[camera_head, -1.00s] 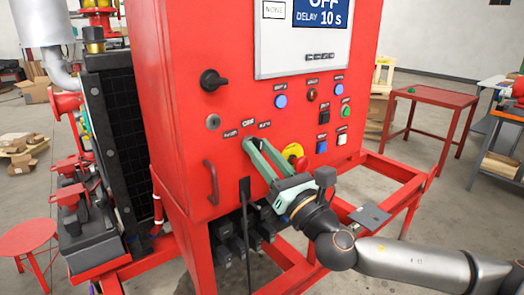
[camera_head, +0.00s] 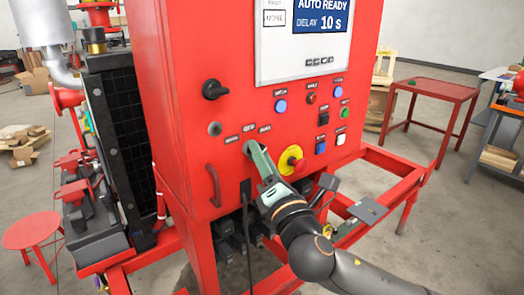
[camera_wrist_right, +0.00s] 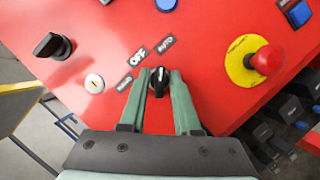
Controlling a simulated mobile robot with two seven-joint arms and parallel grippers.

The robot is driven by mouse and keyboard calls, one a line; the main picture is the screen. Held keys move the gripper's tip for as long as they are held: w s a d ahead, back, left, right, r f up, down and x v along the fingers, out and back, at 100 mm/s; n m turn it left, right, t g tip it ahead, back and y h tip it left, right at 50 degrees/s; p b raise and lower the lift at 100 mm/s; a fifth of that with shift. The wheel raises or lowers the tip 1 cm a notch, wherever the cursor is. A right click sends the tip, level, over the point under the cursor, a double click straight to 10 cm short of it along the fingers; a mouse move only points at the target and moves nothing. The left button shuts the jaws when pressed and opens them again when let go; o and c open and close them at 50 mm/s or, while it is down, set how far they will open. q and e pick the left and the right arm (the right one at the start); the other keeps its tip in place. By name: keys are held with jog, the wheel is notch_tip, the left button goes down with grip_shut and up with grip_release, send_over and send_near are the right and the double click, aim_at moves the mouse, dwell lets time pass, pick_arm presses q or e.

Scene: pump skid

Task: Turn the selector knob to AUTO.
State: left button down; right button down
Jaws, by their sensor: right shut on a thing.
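The selector knob (camera_wrist_right: 159,82) is small and black with a white mark. It sits on the red panel below the labels HAND, OFF and AUTO (camera_wrist_right: 166,43). In the wrist view my right gripper (camera_wrist_right: 160,76) has its green fingers on both sides of the knob, shut on it. In the head view the right gripper (camera_head: 250,148) reaches the panel from below, and its fingers hide the knob. The display (camera_head: 322,18) reads AUTO READY with DELAY 10 s. My left gripper is not in view.
A yellow-ringed red emergency stop (camera_head: 292,160) is just right of the gripper. A black rotary handle (camera_head: 215,89), a key switch (camera_head: 214,129) and a red door handle (camera_head: 213,185) are to the left. Blue, red and green buttons lie up and right. Red frame rails run below.

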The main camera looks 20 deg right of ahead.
jog(key=shift+m, duration=0.4)
jog(key=c, duration=0.9)
grip_release()
jog(key=p+v, duration=0.3)
jog(key=v, duration=0.9)
jog(key=shift+s, duration=0.3)
